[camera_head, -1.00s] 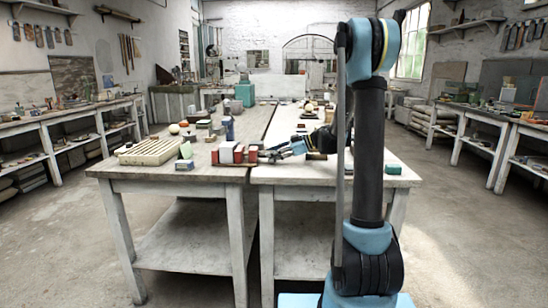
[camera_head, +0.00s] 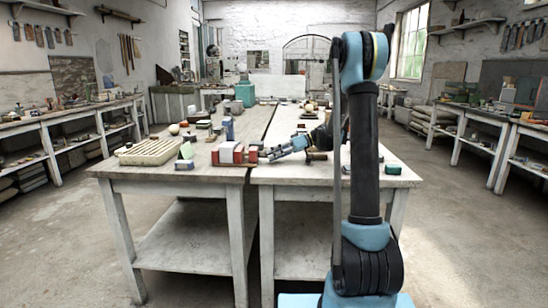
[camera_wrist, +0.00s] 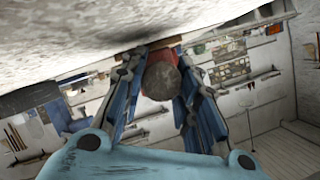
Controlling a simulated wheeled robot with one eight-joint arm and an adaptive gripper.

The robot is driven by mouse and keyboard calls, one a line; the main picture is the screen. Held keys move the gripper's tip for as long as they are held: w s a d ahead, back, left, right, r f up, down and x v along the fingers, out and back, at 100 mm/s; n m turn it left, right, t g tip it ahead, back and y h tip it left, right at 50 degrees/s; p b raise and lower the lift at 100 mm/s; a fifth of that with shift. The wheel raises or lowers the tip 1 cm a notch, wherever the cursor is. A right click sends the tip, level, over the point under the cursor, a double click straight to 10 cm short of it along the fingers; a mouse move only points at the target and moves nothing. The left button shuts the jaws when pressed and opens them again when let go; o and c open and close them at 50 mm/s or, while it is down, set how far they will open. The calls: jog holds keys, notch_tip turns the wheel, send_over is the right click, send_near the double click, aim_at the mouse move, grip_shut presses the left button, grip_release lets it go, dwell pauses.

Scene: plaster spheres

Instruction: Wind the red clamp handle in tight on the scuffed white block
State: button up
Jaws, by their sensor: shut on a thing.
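The white block (camera_head: 232,148) sits between red clamp parts near the front edge of the table, left of the gap. Its scuffs are too small to make out in the head view. The red clamp handle (camera_head: 253,153) is on the right side of the clamp. My gripper (camera_head: 268,155) reaches it from the right with its blue fingers. In the wrist view, my gripper (camera_wrist: 160,88) is shut on the handle, with a finger on each side of its round, dark end (camera_wrist: 161,81). Red (camera_wrist: 168,55) shows behind that end. The block is not clear there.
A dark cylinder (camera_head: 317,156) lies just right of my gripper.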

jog(key=shift+w+m, duration=0.2)
jog(key=shift+m, duration=0.1)
dwell(0.4)
jog(key=o, duration=1)
jog(key=shift+o, duration=0.3)
jog(key=shift+s, duration=0.1)
